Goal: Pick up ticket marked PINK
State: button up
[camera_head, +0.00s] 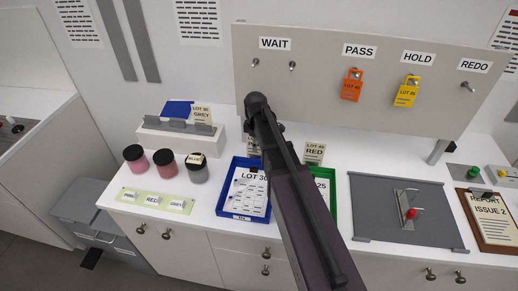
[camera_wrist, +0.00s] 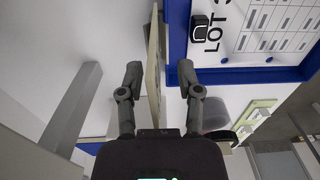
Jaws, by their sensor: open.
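In the wrist view my gripper (camera_wrist: 160,76) is open. A thin cream card (camera_wrist: 153,55), seen nearly edge-on, stands between its two fingers with a gap on the right side. I cannot read its face, so I cannot tell whether it is marked PINK. In the head view my arm covers most of a ticket (camera_head: 254,141) beginning with LOT, behind the blue tray; its colour word is hidden. The word PINK is on a small label (camera_head: 129,196) on the pale green strip at the left.
Other tickets are LOT 30 GREY (camera_head: 201,113) in a white rack and a RED one (camera_head: 314,153). Three jars (camera_head: 166,165) stand left of the blue tray (camera_head: 222,206). A green tray (camera_head: 334,178) is partly behind my arm. A hook board (camera_head: 300,105) stands at the back.

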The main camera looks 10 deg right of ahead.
dwell(0.3)
grip_shut()
jog(key=shift+r, duration=0.15)
dwell(0.3)
jog(key=s+d+r+p, duration=0.2)
jog(key=s+d, duration=0.1)
jog(key=s, duration=0.4)
jog(key=s+d+r+p, duration=0.2)
jog(key=s+p, duration=0.1)
jog(key=s, duration=0.5)
jog(key=shift+d+r, duration=0.35)
jog(key=shift+d, duration=0.05)
